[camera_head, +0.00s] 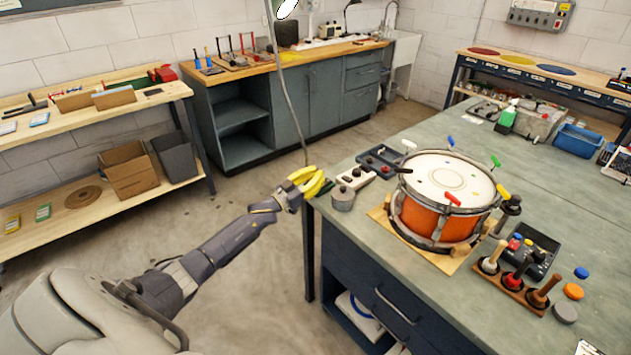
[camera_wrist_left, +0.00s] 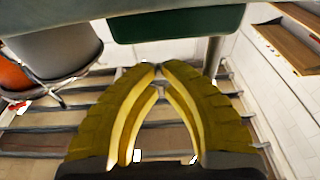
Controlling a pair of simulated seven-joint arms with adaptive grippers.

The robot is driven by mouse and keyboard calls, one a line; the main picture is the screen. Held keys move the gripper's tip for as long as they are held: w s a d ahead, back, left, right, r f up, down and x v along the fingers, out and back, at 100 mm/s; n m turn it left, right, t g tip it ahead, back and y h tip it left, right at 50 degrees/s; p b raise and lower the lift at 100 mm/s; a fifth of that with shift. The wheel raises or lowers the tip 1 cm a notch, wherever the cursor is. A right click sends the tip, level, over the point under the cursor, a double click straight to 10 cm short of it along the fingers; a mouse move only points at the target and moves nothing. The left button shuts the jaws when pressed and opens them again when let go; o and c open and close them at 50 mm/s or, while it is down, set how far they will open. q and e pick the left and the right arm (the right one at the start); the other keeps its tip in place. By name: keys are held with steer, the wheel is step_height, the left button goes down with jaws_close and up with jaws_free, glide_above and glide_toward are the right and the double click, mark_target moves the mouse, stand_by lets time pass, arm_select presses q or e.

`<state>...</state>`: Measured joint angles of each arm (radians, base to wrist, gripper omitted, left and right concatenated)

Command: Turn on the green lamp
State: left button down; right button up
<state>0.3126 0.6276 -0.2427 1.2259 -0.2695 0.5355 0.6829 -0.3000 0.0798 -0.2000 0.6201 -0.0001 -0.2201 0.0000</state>
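A lamp (camera_head: 286,9) with a bright white oval face and a sliver of green at its edge is cut off by the top of the head view. A thin grey curved rod or cord (camera_head: 291,95) runs down from beside it to just behind my left gripper. My left gripper (camera_head: 322,181), with yellow fingers, is in the air by the near left corner of the workbench. In the left wrist view its fingertips (camera_wrist_left: 159,68) come together with nothing seen between them. Whether it touches the rod or cord is unclear. My right gripper is not in view.
The workbench (camera_head: 560,215) carries an orange drum (camera_head: 437,217), small control boxes (camera_head: 352,178) and a holder of handled tools (camera_head: 517,282). A wooden shelf (camera_head: 60,130) stands left, and a grey cabinet (camera_head: 290,105) at the back. Floor between them is clear.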

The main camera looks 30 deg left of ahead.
arm_select(q)
steer(key=f+v, duration=0.1)
steer(key=v, duration=0.8)
steer(key=shift+f, duration=0.35)
steer(key=shift+s, duration=0.1)
